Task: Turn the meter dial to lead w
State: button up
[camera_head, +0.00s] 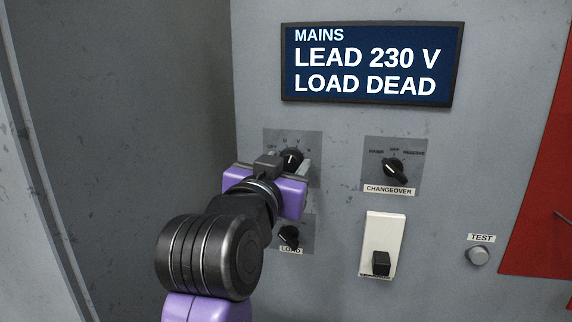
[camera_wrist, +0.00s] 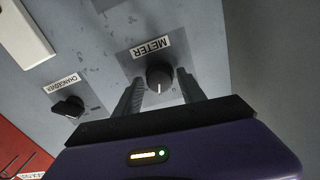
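The meter dial (camera_head: 291,158) is a round black knob with a white pointer line on a dark grey plate. Its pointer points roughly up, near the U and V marks; which one it meets is too small to tell. OFF lies left and a mark that looks like W lies right. In the wrist view the meter knob (camera_wrist: 159,75) sits beside its METER label, pointer line toward my gripper. My gripper (camera_wrist: 160,80) is open, its fingers on either side of the knob with gaps visible. In the head view my gripper (camera_head: 289,168) covers the plate's lower part.
A screen (camera_head: 372,65) above reads MAINS, LEAD 230 V, LOAD DEAD. The changeover knob (camera_head: 393,170) is to the right, a load knob (camera_head: 289,236) below. A white switch plate (camera_head: 383,230), a test button (camera_head: 478,256) and a red panel (camera_head: 545,190) are further right.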

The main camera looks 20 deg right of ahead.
grip_shut()
jog(key=shift+f+b, duration=0.1)
jog(key=shift+b, duration=0.35)
jog(key=m+b, duration=0.1)
jog(key=b, duration=0.2)
jog(key=shift+f+m, duration=0.15)
jog(key=shift+m, duration=0.25)
jog(key=shift+d+m+b, duration=0.1)
jog(key=shift+m+b, duration=0.7)
jog(key=shift+b, duration=0.4)
jog(key=m+b, duration=0.2)
jog(key=b, duration=0.1)
jog(key=shift+m, duration=0.4)
jog(key=shift+r+m+b, duration=0.25)
jog(key=shift+m+b, duration=0.55)
jog(key=shift+b, duration=0.05)
